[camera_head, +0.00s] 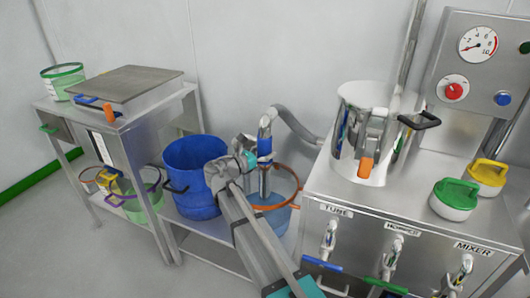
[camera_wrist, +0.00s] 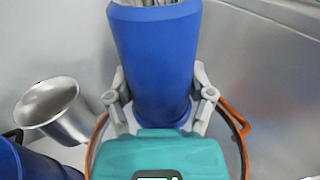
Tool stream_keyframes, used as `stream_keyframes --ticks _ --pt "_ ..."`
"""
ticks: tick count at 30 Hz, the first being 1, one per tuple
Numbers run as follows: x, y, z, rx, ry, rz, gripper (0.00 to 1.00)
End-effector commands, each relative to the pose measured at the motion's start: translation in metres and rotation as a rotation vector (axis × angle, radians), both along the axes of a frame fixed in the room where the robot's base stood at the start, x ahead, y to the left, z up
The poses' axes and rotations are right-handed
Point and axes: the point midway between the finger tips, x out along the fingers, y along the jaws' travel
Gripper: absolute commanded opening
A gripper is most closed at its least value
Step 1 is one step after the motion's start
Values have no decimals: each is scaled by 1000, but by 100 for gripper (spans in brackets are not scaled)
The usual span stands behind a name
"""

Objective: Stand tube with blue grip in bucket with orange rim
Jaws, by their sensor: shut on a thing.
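The tube with the blue grip (camera_head: 265,146) is upright, with a grey hose running from its top toward the mixer. My gripper (camera_head: 252,158) is shut on the blue grip, which also shows between my fingers in the wrist view (camera_wrist: 155,60). The tube's metal lower part hangs down within the orange rim. The bucket with the orange rim (camera_head: 284,205) stands on the low shelf, right of the blue drum. Its orange rim shows behind my gripper in the wrist view (camera_wrist: 236,118). I cannot tell whether the tube's end touches the bucket's bottom.
The large blue drum (camera_head: 194,162) stands close left of the bucket. The steel cabinet (camera_head: 340,232) with the steel pot (camera_head: 350,112) is close on the right. A metal cup shape (camera_wrist: 48,106) shows at left in the wrist view. A steel table (camera_head: 140,122) stands farther left.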

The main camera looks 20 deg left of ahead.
Motion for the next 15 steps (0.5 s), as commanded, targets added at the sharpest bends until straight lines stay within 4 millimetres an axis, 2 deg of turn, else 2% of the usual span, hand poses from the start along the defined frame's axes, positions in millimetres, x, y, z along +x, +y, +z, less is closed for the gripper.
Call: stream_keyframes --ticks 9,10,15 --pt "0 0 0 -1 -2 0 8" --pt "0 0 0 -1 -2 0 71" --pt "0 0 0 -1 -1 0 100"
